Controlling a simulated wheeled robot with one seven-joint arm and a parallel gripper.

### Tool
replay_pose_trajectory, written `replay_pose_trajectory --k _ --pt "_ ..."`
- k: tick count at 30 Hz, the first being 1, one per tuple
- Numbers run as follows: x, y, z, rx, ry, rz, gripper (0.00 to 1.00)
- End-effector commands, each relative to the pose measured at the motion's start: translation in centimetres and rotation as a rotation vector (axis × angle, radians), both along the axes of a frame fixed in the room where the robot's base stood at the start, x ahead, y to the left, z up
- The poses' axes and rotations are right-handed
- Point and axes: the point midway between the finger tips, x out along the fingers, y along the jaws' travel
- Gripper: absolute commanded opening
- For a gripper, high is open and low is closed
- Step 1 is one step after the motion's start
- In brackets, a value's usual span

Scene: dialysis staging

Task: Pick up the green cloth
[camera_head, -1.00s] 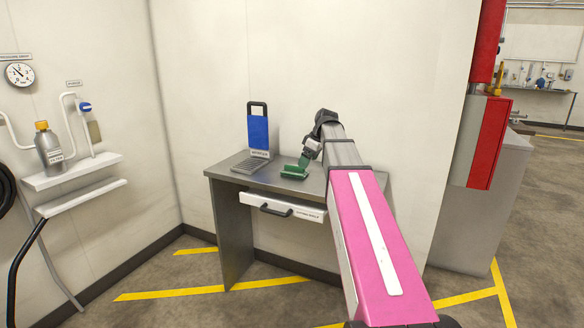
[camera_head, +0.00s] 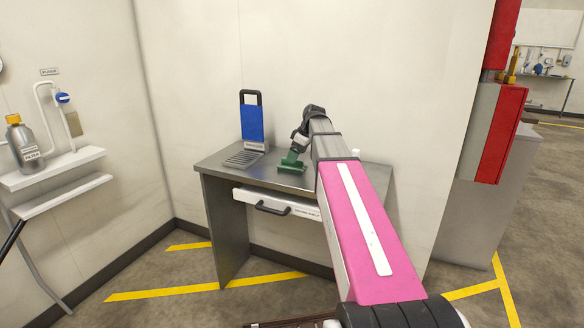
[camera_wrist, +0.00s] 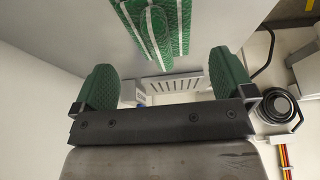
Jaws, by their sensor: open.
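The green cloth (camera_head: 293,169) lies on the metal table (camera_head: 222,164), right of the blue-backed stand. In the wrist view the cloth (camera_wrist: 158,22) is green with white stripes, at the top of the picture and partly cut off. My gripper (camera_head: 293,158) is at the cloth in the head view, pointing down. In the wrist view my gripper (camera_wrist: 165,85) is open, with its green fingers wide apart and nothing between them. The fingers and cloth are both green and overlap in the head view, so contact is unclear.
A blue-backed stand (camera_head: 252,124) with a slotted base is on the table's left side. A drawer (camera_head: 275,203) with a black handle is under the tabletop. A wall shelf (camera_head: 50,168) holds a grey bottle (camera_head: 25,145) at left. A red-and-grey cabinet (camera_head: 492,133) is at right.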

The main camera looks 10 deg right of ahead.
Motion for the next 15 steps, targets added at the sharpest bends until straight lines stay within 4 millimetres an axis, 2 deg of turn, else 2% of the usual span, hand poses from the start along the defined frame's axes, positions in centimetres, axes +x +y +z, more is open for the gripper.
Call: replay_pose_trajectory --k 12,15 --pt "1.1 1.8 -4.2 0.0 0.001 0.0 1.0" --pt "1.2 1.9 -4.6 0.0 0.0 0.0 1.0"
